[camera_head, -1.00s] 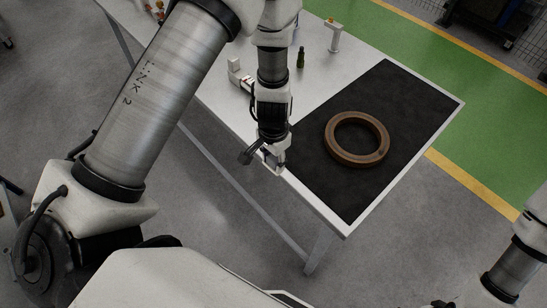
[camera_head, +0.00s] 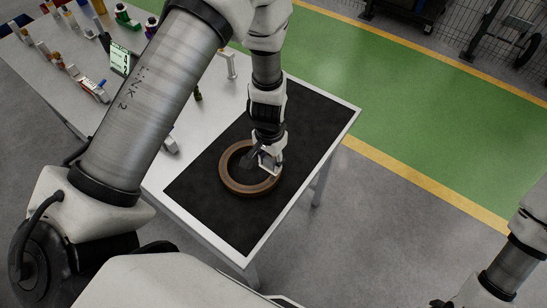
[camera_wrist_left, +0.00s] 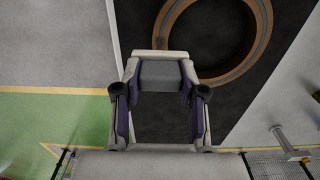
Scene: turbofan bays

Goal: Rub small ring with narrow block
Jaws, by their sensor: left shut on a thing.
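The brown ring (camera_head: 250,189) lies flat on the black mat (camera_head: 215,200). Part of it also shows at the top of the left wrist view (camera_wrist_left: 228,75). My left gripper (camera_head: 266,160) is over the ring's right side and hides part of it. In the left wrist view, my left gripper (camera_wrist_left: 160,90) is shut on a narrow grey block (camera_wrist_left: 160,74) with a pale edge, just beside the ring in that picture. I cannot tell whether the block touches the ring. My right arm enters at the lower right, but its gripper is not clearly visible.
The mat covers the near part of the white table (camera_head: 170,187). The mat around the ring is clear.

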